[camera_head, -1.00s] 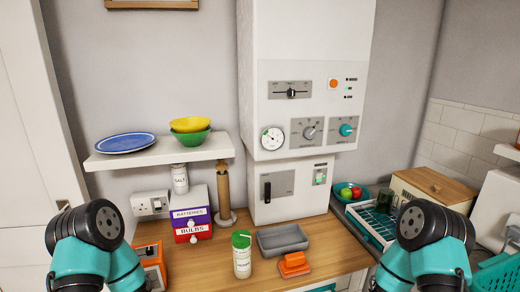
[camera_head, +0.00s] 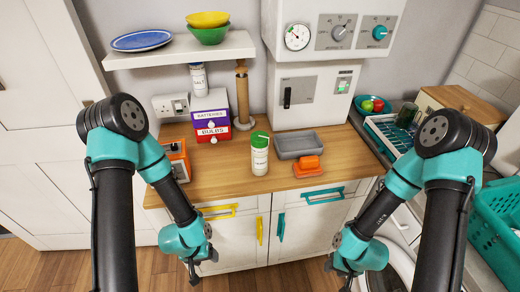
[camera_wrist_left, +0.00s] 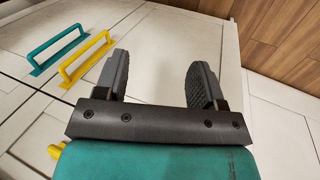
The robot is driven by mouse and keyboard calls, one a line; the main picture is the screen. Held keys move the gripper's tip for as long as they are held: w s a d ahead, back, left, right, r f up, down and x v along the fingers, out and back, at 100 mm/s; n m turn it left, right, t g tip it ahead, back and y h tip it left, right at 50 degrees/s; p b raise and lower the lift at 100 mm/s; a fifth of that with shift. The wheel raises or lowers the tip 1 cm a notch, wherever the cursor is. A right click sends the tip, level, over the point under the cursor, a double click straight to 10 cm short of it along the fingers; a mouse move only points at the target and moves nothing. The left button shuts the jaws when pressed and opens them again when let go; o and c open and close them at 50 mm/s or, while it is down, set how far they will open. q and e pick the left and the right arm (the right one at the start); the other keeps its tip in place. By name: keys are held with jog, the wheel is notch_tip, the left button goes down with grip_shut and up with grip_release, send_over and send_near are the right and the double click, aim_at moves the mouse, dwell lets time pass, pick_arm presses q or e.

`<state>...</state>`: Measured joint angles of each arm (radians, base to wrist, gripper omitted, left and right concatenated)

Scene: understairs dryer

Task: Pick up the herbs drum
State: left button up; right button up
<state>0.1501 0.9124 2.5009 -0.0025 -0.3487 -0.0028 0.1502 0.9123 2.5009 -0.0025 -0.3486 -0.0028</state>
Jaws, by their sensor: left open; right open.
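The herbs drum (camera_head: 259,158) is a white cylinder with a green lid, upright on the wooden counter (camera_head: 220,179) in the head view, near its front edge. Its small label is hard to read. My left gripper (camera_head: 194,277) is low in front of the cupboard doors, below and left of the drum. In the left wrist view its two dark fingers (camera_wrist_left: 158,75) are apart with nothing between them. My right gripper (camera_head: 342,273) is low in front of the cupboards, right of the drum, open and away from it. The drum is outside the left wrist view.
A grey tray (camera_head: 297,151) and an orange block (camera_head: 308,165) sit right of the drum. An orange device (camera_head: 177,158), stacked boxes (camera_head: 211,126) and a wooden holder (camera_head: 242,95) stand left and behind. A salt drum (camera_head: 198,79) is under the shelf (camera_head: 180,51). Cupboard handles (camera_head: 325,195) protrude below.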

pick_arm(q)
jog(key=shift+o, duration=0.3)
jog(key=o, duration=0.5)
